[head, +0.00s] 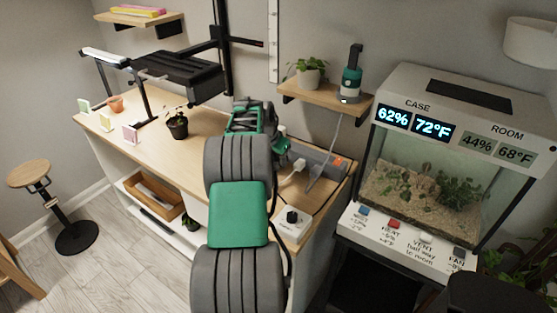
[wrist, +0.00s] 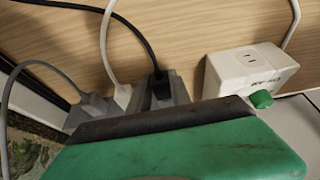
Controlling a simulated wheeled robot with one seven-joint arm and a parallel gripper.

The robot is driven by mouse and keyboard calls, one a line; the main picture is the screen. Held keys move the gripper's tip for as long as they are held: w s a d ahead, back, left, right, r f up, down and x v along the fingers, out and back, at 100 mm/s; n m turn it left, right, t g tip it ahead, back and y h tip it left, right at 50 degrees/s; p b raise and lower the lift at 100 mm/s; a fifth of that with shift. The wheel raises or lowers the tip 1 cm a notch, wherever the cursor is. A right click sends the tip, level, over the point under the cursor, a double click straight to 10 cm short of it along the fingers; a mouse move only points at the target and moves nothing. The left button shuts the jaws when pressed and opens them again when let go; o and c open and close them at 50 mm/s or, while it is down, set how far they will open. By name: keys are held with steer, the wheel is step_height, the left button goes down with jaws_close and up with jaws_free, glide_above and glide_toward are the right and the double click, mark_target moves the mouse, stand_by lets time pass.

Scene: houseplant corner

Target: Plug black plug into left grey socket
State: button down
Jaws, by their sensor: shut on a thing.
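My gripper (head: 250,120) is over the back of the counter in the head view, largely behind my own arm. In the wrist view its grey fingers (wrist: 162,90) are shut around the black plug (wrist: 160,86), and a black cable runs up and left from it. A grey power strip (head: 322,160) with a red lit switch lies by the wall, partly hidden by my arm. My green housing covers the lower wrist view, so the sockets under the plug are hidden. I cannot tell whether the plug touches a socket. The black plug is hidden in the head view.
A white plug (wrist: 122,97) and a grey plug (wrist: 90,108) with cables are close beside my fingers. A white outlet box (wrist: 235,75) stands to the right. In the head view another white box (head: 288,232) is near the counter's front. A terrarium (head: 430,175) stands at right.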

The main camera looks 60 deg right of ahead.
steer(key=shift+s+d, duration=0.1)
steer(key=shift+d, duration=0.55)
steer(key=c, duration=1.1)
jaws_free()
